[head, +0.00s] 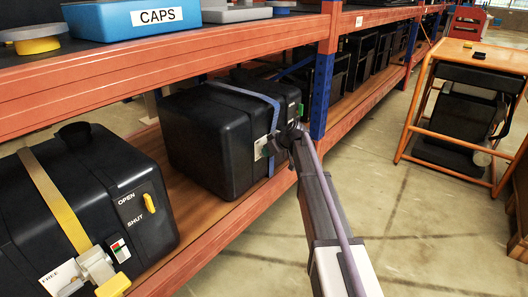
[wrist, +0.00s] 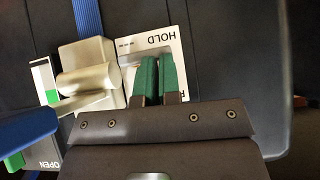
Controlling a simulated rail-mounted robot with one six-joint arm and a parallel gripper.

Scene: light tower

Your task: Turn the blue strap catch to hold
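The blue strap (head: 245,91) runs over a black case (head: 205,140) on the lower shelf and down its front. Its pale metal catch (head: 262,148) sits on that front, partly behind my gripper (head: 284,140). In the wrist view the catch (wrist: 90,75) has a round barrel, and a blue paddle (wrist: 25,130) points away to the left. A white plate (wrist: 180,50) reads HOLD, upside down; its other word is mostly covered. My gripper's green fingertips (wrist: 157,65) lie close together over the plate, right of the barrel. I see nothing between them.
A small green-and-white indicator (wrist: 46,82) is left of the catch. A blue upright (head: 322,95) stands just right of my gripper. A second black case (head: 100,185) with a yellow strap (head: 55,200) is at left. An orange cart (head: 470,100) stands across clear floor.

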